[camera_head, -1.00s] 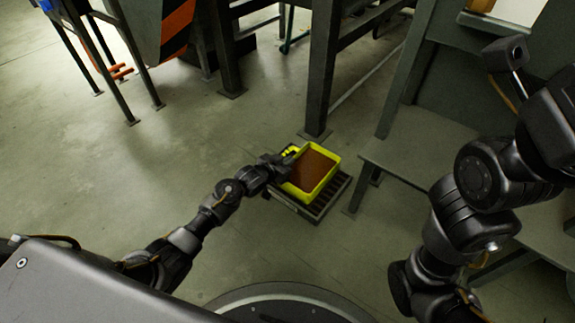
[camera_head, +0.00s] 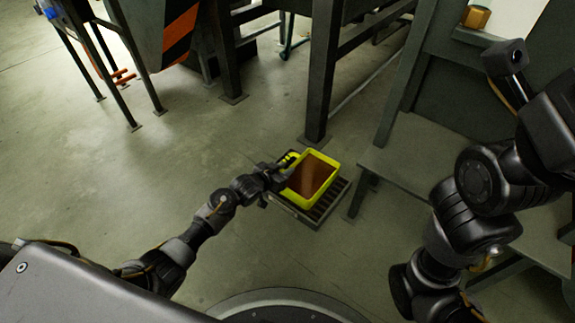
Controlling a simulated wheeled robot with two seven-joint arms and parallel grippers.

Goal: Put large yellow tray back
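The large yellow tray (camera_head: 334,163) holds brown material and sits on, or just over, a dark slatted platform (camera_head: 333,196) on the floor; I cannot tell whether it touches. My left gripper (camera_head: 287,166) is at the tray's left rim, at its far-left corner. Its fingers are small and dark here, so I cannot tell whether they are shut on the rim. My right arm stands at the right side of the view, and its gripper is not in view.
Dark steel machine legs (camera_head: 321,80) stand just behind the platform. A grey-green bench (camera_head: 420,150) stands to the right of it. The floor (camera_head: 150,190) to the left is open. An orange-striped machine part (camera_head: 180,38) is at the back left.

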